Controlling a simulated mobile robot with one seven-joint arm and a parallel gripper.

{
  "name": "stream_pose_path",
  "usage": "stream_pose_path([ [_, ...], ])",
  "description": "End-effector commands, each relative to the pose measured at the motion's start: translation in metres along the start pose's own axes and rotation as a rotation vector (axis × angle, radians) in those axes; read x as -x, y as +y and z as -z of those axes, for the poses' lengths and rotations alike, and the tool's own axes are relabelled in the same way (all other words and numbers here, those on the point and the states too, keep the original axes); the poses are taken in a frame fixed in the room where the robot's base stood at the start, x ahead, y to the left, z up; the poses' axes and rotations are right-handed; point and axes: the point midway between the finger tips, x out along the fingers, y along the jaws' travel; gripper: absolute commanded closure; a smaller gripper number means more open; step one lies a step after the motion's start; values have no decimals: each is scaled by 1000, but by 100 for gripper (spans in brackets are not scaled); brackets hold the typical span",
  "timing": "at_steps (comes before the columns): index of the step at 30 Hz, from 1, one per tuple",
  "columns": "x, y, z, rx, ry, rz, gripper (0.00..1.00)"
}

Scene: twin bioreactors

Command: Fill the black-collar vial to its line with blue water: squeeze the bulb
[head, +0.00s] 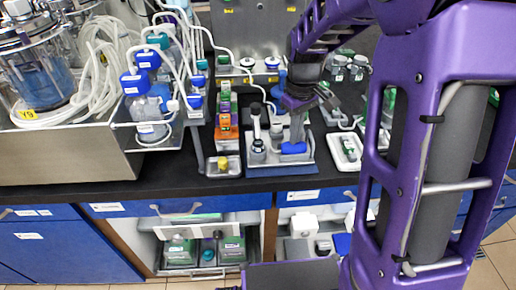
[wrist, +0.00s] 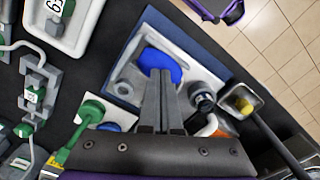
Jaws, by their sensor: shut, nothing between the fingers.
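My gripper (head: 297,138) points down over the work board. In the wrist view its two fingers (wrist: 160,78) are together, with nothing seen between them. A rounded blue piece, apparently the bulb (head: 293,148), lies at the fingertips. In the wrist view the blue bulb (wrist: 158,62) shows on both sides of the tips; whether they touch it cannot be told. A small vial with a black collar (head: 258,148) stands left of the fingers on the board; it also shows in the wrist view (wrist: 203,101). Its water level and line are too small to read.
The blue-edged board (head: 279,168) sits near the bench's front edge. A metal tray with a yellow item (head: 223,170) is left of it. A white tray (head: 345,153) is to the right. Bottles with blue caps and tubing (head: 147,110) stand at the left.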

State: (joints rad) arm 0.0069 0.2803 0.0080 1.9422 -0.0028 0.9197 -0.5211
Motion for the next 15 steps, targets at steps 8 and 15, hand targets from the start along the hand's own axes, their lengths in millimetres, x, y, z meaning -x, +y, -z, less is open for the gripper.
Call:
stream_pose_path([
  [8,-2,0,0,0,0,0,100],
  [15,-3,0,0,0,0,0,100],
])
